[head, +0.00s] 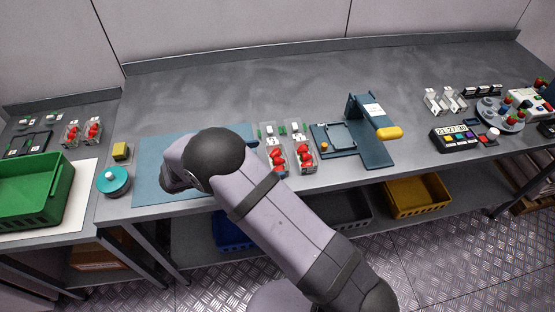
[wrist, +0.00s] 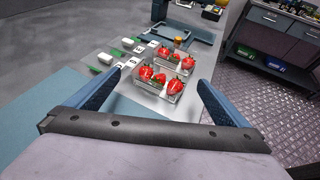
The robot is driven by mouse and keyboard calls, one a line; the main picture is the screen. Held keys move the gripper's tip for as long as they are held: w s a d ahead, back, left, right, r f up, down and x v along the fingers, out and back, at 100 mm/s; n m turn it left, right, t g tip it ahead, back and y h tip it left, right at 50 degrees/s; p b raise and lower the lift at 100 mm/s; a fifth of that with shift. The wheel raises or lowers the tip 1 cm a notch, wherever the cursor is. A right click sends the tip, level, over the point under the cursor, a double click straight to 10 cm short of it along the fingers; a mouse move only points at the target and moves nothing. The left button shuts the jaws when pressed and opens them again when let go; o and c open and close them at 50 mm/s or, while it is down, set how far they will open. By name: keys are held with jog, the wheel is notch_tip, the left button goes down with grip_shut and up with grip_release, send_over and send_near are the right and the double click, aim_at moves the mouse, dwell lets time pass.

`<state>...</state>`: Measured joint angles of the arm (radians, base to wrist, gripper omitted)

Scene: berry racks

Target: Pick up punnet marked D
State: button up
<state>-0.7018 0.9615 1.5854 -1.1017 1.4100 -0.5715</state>
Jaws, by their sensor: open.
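Two clear punnets of strawberries stand side by side on the bench, a left one (head: 277,160) and a right one (head: 304,157). In the wrist view, the nearer punnet (wrist: 150,86) and the farther punnet (wrist: 180,59) show beyond my fingers. White marked cards lie behind them, but I cannot read which punnet is D. My gripper (wrist: 160,80) is open and empty, its blue fingers spread wide on either side of the view of the nearer punnet, apart from it.
A blue mat (head: 150,160) lies left of the punnets. A dark blue stand (head: 375,150) with a yellow handle is close on their right. Two more strawberry punnets (head: 82,133) and a green crate (head: 30,190) are on the left table. The bench behind is clear.

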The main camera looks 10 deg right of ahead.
aim_at(284, 156)
jog(key=shift+p+x, duration=0.65)
jog(key=shift+x, duration=1.2)
jog(key=shift+s, duration=0.2)
jog(key=c, duration=0.9)
jog(key=shift+r, duration=0.1)
jog(key=shift+r, duration=0.15)
jog(key=shift+r+b, duration=1.3)
jog(key=shift+r, duration=3.55)
